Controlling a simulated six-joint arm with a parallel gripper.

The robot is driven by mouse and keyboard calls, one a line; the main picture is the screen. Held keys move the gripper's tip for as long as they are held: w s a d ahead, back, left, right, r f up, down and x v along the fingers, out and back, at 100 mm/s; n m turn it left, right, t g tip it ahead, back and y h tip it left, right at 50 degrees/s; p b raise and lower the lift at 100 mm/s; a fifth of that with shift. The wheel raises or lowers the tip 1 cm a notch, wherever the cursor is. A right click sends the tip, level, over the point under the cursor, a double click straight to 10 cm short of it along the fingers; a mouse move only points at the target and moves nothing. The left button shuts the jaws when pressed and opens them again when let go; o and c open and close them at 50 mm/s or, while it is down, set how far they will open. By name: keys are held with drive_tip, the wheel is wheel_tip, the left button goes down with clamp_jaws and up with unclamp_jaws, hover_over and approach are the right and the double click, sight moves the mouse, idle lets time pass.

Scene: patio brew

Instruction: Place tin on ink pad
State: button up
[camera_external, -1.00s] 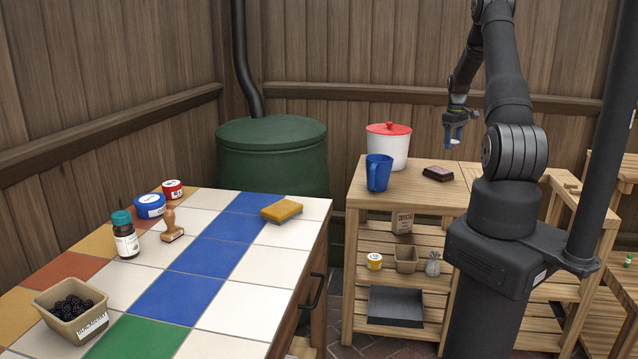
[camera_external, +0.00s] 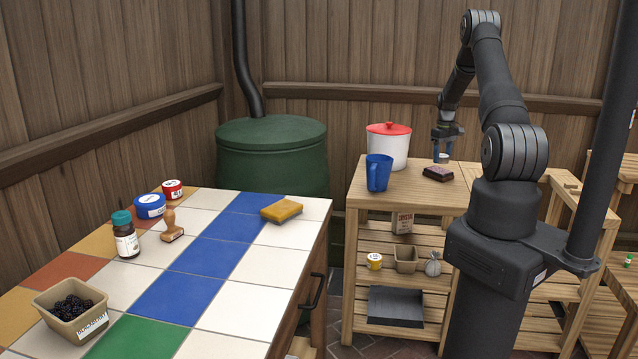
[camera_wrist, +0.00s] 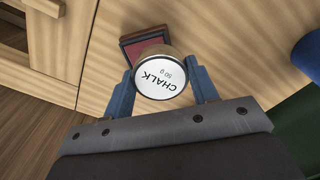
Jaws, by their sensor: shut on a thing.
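The tin is a short round chalk tin with a white lid, seen from above in the wrist view (camera_wrist: 162,78) and small in the external view (camera_external: 445,158). My gripper (camera_wrist: 163,88) is shut on its sides with blue fingers; in the external view my gripper (camera_external: 442,157) is low over the wooden bench. The ink pad is a dark tray with a dull red top (camera_external: 438,173). In the wrist view the ink pad (camera_wrist: 145,46) is partly covered by the tin. I cannot tell whether the tin touches the bench or pad.
A blue pitcher (camera_external: 378,173) and a white pot with a red lid (camera_external: 387,147) stand left of the ink pad on the wooden bench (camera_external: 420,198). The tiled table (camera_external: 210,290) at left holds a stamp, jar, sponge and berry box. Bench space right of the pad is clear.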

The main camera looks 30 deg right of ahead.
sight(439, 173)
drive_tip(key=shift+w+f, duration=0.15)
drive_tip(key=shift+f, duration=1.9)
drive_tip(key=shift+f, duration=0.2)
drive_tip(key=o, duration=1)
wheel_tip(439, 173, up, 12)
drive_tip(key=shift+r, duration=0.2)
